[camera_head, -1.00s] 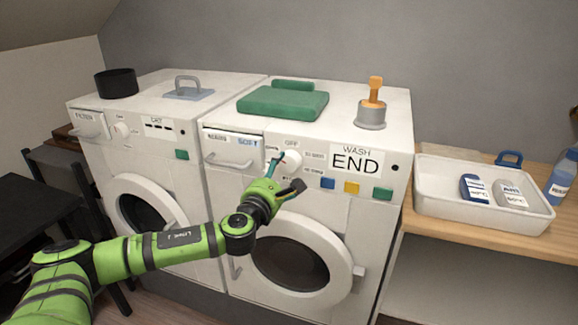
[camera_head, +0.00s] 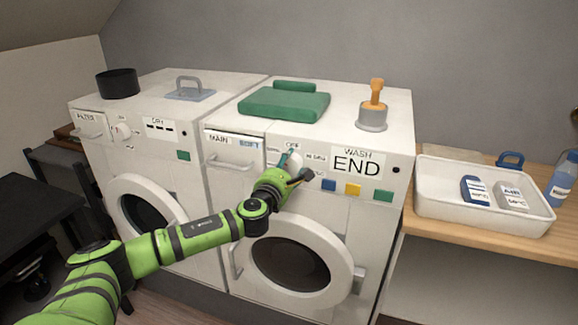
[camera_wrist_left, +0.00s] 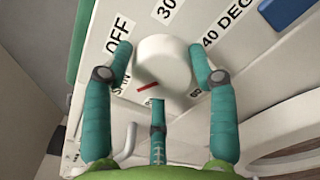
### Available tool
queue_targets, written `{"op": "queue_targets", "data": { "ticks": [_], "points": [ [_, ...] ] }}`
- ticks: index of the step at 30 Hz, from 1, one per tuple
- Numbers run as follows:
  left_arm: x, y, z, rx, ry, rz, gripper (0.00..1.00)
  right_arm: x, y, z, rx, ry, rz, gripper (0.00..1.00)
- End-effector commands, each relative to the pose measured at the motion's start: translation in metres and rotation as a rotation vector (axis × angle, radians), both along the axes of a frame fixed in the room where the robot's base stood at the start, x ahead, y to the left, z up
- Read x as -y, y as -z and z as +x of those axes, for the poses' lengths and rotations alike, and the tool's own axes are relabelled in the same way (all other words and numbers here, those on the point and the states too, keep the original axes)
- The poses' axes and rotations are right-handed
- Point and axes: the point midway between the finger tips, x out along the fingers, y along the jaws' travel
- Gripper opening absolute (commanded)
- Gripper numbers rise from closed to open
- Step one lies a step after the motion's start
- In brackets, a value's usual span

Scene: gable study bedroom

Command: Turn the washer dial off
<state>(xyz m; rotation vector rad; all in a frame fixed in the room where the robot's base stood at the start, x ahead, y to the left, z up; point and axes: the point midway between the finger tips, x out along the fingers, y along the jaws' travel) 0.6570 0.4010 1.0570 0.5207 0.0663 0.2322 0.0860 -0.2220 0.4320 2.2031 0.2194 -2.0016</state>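The washer dial (camera_wrist_left: 165,62) is a white round knob with a red mark at its lower left in the left wrist view. The labels OFF, SPIN, 30 and 40 DEG surround it; the mark lies nearer SPIN than OFF. My left gripper (camera_wrist_left: 160,75) has its teal fingers spread on both sides of the dial, with a third finger below. Narrow gaps seem to show beside the dial; contact is hard to tell. In the head view the left gripper (camera_head: 291,163) is at the right washer's panel (camera_head: 228,147) and largely hides the dial. My right gripper is not in view.
The panel display (camera_head: 356,162) reads WASH END, above blue, yellow and green buttons. A second machine (camera_head: 150,150) stands left. A white tray (camera_head: 480,218) is on the right bench.

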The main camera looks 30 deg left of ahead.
Motion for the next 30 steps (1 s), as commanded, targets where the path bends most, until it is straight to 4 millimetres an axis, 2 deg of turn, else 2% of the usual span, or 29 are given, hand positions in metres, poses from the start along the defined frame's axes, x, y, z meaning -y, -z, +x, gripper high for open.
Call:
{"op": "queue_targets", "data": {
  "ticks": [14,20,30],
  "points": [
    [0.0019,-0.0057,0.0009,0.025,0.007,-0.062,0.25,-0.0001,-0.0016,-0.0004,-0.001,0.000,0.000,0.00],
    [0.0016,-0.0073,0.0009,0.058,0.007,-0.188,0.25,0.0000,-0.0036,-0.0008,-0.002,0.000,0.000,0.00],
    [0.0000,-0.0090,0.0007,0.135,0.008,-0.495,0.25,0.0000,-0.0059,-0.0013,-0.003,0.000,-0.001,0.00]
  ]
}}
